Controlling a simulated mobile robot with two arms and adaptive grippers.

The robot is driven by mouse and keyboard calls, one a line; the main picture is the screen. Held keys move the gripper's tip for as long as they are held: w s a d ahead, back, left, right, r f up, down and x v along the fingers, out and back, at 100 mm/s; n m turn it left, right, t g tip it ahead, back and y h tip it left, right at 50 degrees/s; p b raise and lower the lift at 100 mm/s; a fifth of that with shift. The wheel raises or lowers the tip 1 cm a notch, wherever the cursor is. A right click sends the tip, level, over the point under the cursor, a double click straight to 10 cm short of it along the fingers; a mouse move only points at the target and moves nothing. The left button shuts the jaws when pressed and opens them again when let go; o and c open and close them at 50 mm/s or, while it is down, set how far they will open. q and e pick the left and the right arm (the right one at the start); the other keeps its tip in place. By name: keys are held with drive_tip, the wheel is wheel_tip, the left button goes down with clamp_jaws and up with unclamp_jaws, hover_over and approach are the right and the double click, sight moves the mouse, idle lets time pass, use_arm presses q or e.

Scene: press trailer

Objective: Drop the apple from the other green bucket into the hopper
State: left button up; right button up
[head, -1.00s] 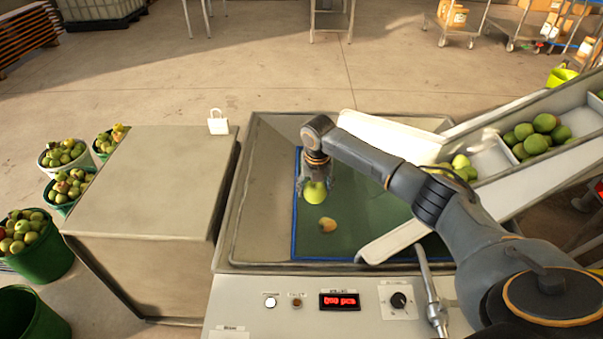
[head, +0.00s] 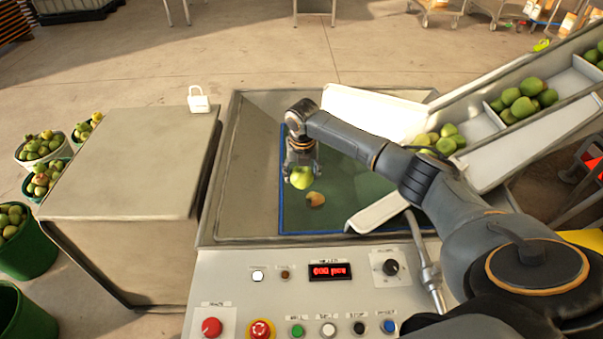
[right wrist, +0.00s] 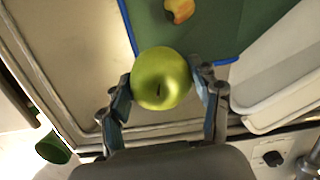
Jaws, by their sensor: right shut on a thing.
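My right gripper (head: 301,172) is shut on a green apple (head: 302,178) above the hopper's sunken tray (head: 262,115). In the right wrist view the apple (right wrist: 161,79) sits between both fingers, over the left part of the tray and its blue-edged green mat (right wrist: 215,30). A yellowish apple piece (head: 315,200) lies on the mat just right of and below the held apple. Green buckets stand at the left: one holding apples (head: 28,252), and one at the bottom left (head: 22,318) whose visible inside looks empty. My left gripper does not show.
A conveyor (head: 530,135) carrying several green apples slopes down to the tray from the right. A control panel (head: 315,290) with buttons runs along the front. A grey cabinet (head: 130,160) stands left of the tray, with a white padlock-shaped object (head: 198,100) near its back corner.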

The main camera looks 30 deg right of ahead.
sight(302, 174)
drive_tip(key=o, duration=1.3)
drive_tip(key=shift+r, duration=0.25)
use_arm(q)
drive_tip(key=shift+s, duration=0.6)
use_arm(e)
drive_tip(key=r, duration=0.3)
drive_tip(key=s+r, duration=0.1)
drive_tip(key=r, duration=0.3)
drive_tip(key=a+r, duration=0.1)
drive_tip(key=r, duration=0.3)
drive_tip(key=shift+s+r, duration=0.2)
drive_tip(key=shift+s, duration=0.1)
